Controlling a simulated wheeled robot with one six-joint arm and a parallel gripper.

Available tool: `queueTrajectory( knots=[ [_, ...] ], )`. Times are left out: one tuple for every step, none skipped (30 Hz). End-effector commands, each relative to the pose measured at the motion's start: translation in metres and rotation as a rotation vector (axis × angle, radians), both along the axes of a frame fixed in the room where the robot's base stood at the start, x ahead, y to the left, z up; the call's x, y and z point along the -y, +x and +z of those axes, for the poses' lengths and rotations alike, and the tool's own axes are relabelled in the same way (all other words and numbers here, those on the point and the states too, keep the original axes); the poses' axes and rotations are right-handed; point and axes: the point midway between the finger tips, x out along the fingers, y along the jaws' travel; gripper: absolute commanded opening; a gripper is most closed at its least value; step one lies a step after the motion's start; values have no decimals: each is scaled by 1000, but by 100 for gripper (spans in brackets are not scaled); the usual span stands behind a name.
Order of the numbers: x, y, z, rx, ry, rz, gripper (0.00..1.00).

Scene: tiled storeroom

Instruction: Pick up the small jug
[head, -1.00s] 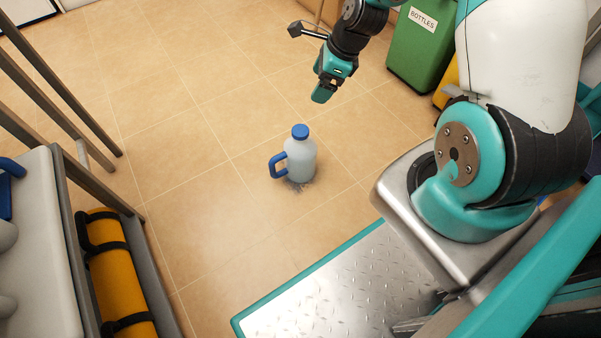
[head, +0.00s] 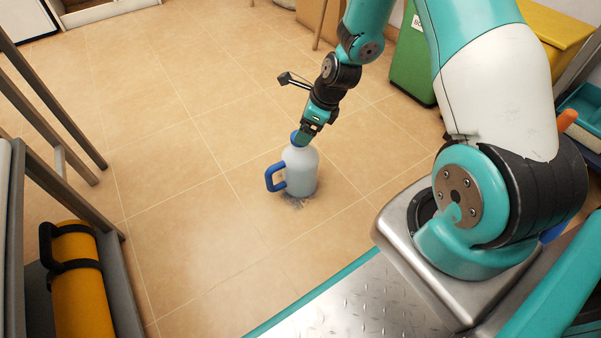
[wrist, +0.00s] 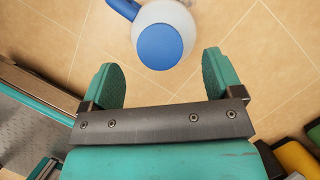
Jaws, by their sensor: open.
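The small jug (head: 300,172) is pale grey-white with a blue cap and a blue handle on its left side. It stands upright on the tiled floor. My gripper (head: 304,138) is at the height of the cap and partly covers it in the head view. In the wrist view my gripper (wrist: 165,82) has its two teal fingers spread wide. There the blue cap (wrist: 160,46) lies just beyond the fingertips, roughly centred between them, and the jug's handle (wrist: 124,7) points to the upper left. Nothing is between the fingers.
A yellow cylinder with black straps (head: 78,285) lies on a grey shelf at the left. A green bin (head: 411,60) stands at the back right, with a yellow container (head: 545,30) further right. The floor around the jug is clear apart from a dark smudge (head: 297,202) at its base.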

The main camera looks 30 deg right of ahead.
Motion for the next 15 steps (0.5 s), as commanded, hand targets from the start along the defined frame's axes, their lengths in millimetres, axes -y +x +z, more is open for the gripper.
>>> queueTrajectory(
  knots=[
    [-1,1,-3,0,0,1,86],
    [-1,1,-5,0,0,1,86],
    [-2,1,-9,1,-1,2,86],
    [-2,2,-12,1,-1,2,86],
    [-3,3,-16,1,-1,2,86],
    [-4,4,-21,1,-1,1,86],
    [-5,5,-25,2,-1,1,86],
    [-6,6,-28,2,-1,1,86],
    [-7,7,-33,3,-1,1,86],
    [-7,8,-37,3,-1,1,86],
    [-9,9,-41,1,-2,2,86],
    [-10,11,-46,1,-1,1,86],
    [-11,11,-48,1,-1,1,86],
    [-12,12,-49,1,-1,1,86],
    [-13,13,-49,1,-1,1,86]
  ],
)
